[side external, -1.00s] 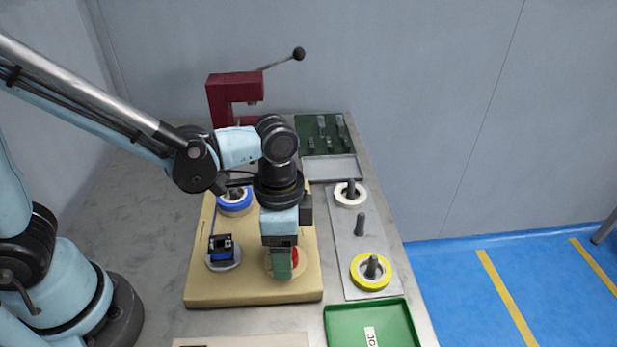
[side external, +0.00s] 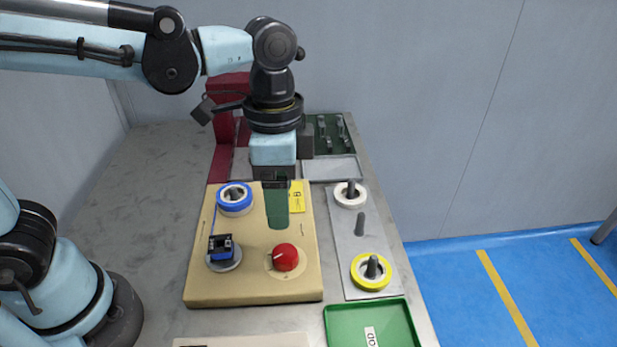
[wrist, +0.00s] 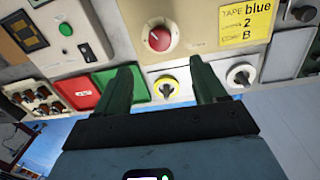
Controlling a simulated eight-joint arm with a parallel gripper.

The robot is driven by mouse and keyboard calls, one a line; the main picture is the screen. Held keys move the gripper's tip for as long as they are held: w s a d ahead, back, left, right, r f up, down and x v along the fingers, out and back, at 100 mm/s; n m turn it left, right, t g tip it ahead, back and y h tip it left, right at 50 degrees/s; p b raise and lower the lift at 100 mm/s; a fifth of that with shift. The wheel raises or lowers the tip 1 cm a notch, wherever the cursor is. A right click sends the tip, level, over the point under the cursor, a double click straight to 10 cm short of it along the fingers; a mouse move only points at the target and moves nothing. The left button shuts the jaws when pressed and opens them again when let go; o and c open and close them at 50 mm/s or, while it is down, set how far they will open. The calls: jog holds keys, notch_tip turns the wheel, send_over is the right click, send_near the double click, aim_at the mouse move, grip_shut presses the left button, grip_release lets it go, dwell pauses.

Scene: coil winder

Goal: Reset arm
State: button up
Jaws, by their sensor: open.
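My gripper (side external: 277,205) hangs above the tan winder board (side external: 250,290), its green fingers pointing down. In the wrist view its two fingers (wrist: 165,85) stand apart with nothing between them. The red knob (side external: 285,257) on the board is below and in front of the fingers, apart from them; it also shows in the wrist view (wrist: 159,39). A blue tape roll (side external: 235,199) sits at the board's back left. A dark blue coil part (side external: 221,246) sits on a round grey base at the front left. A yellow label (side external: 297,197), partly hidden by my gripper, reads "TAPE blue" in the wrist view (wrist: 246,20).
A grey plate (side external: 345,255) on the right holds a white roll (side external: 351,194), a bare peg (side external: 360,224) and a yellow roll (side external: 371,271). A green tray (side external: 345,325) is in front. A red press (side external: 228,90) and a grey tray (side external: 332,168) stand behind.

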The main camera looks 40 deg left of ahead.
jog(key=shift+r, duration=0.5)
jog(key=a+f+n+t, duration=0.2)
jog(key=a+n+t, duration=0.5)
jog(key=a, duration=0.8)
jog(key=n, duration=0.2)
jog(key=shift+w+f+n+t, duration=0.25)
jog(key=shift+w+n+t, duration=0.05)
jog(key=shift+w+n, duration=0.1)
